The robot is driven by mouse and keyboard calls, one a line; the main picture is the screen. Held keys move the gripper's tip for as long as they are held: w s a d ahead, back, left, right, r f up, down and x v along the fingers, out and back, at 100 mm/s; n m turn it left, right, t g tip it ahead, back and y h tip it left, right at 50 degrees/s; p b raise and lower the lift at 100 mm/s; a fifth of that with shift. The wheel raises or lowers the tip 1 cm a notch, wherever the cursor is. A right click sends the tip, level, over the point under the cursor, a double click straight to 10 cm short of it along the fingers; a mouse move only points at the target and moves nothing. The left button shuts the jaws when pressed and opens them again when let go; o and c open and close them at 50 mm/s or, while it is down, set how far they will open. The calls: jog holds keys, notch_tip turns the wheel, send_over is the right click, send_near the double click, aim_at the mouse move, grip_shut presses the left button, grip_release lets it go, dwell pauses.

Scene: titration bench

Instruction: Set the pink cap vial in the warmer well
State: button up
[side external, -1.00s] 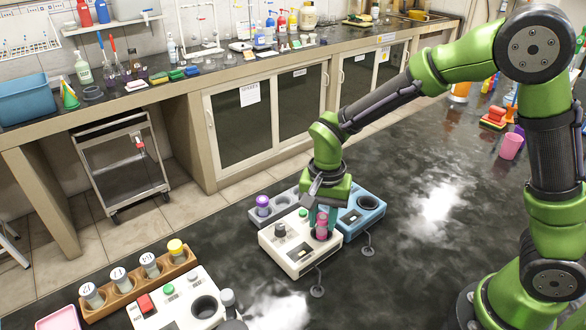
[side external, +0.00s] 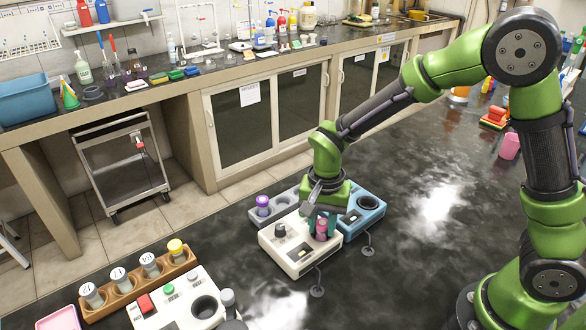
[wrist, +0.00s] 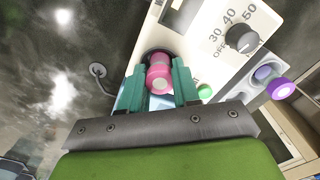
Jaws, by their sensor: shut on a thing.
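The pink cap vial (wrist: 158,78) is between the two teal fingers of my gripper (wrist: 160,92), which is shut on it. In the side view the vial (side external: 321,229) is upright below my gripper (side external: 322,222), at the right end of the white warmer (side external: 298,256). In the wrist view the warmer (wrist: 193,32) has a dark round well (wrist: 146,56) whose rim shows just beyond the vial. The vial appears at or partly inside the well. Its lower end is hidden, so I cannot tell how deep it sits.
A blue unit with a round opening (side external: 371,202) stands close behind the warmer. A grey rack with a purple-capped vial (side external: 262,203) stands at its left. A wooden rack (side external: 127,292) holds several vials at the front left.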

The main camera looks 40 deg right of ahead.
jog(key=o, duration=1.3)
jog(key=shift+r, duration=0.15)
jog(key=shift+r, duration=2.85)
